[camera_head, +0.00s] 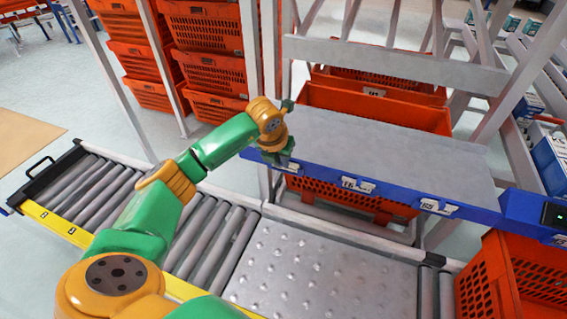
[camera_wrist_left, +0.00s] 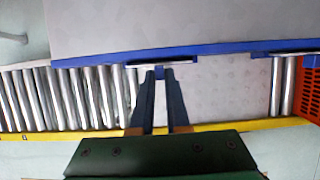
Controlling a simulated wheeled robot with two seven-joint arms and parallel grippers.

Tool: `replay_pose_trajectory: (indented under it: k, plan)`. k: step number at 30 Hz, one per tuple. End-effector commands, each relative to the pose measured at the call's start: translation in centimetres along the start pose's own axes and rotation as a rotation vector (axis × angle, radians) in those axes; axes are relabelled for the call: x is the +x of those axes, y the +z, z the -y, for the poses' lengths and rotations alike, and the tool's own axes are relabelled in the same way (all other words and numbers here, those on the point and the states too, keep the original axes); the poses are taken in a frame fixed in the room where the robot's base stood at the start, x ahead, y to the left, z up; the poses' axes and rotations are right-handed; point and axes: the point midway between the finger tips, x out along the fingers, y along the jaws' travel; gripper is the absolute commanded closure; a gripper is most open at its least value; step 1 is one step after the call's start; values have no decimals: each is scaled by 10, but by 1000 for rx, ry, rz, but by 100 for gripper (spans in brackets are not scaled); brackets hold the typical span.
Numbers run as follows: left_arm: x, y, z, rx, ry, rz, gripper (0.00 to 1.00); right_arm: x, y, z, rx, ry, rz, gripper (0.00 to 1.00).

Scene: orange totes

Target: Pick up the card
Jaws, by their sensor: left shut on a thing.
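The card (camera_wrist_left: 150,65) is a small white label at the blue front edge of the grey shelf. Its edge also shows in the head view (camera_head: 291,167), partly hidden by my gripper. My left gripper (camera_head: 277,157) is at this blue edge. In the left wrist view its two dark fingers (camera_wrist_left: 160,74) come together at the card and are shut on it. The card is still at the edge, with no clear gap visible. My right gripper is in neither view.
Two more white labels, one in the middle (camera_head: 357,185) and one to the right (camera_head: 438,207), sit along the blue edge. Orange totes stand behind and below the shelf (camera_head: 400,145). A roller conveyor (camera_head: 215,240) runs in front. An orange tote (camera_head: 475,295) is at the right.

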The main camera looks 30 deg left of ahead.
Motion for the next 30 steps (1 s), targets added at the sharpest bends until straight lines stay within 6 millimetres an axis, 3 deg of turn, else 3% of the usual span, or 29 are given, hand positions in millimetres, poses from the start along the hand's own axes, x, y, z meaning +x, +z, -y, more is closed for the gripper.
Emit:
replay_pose_trajectory:
  k: [5, 8, 14, 15, 17, 18, 21, 30]
  plan:
    - [-9, 5, 0, -1, 0, 4, 100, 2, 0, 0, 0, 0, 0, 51]
    - [-27, 13, 0, -2, -1, 7, 100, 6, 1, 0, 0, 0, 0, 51]
    - [-90, -3, 16, 6, -3, 10, 100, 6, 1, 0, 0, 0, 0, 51]
    - [-106, -8, 20, 6, -2, 11, 100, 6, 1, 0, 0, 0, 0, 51]
    - [-118, -24, 27, 8, -1, 9, 100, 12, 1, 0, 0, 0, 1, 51]
    - [-134, -30, 31, 7, 2, 10, 100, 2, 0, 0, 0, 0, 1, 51]
    - [-154, -48, 40, 7, 2, 7, 100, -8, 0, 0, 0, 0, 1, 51]
    - [-171, -71, 52, 0, 0, 0, 100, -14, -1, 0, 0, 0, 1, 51]
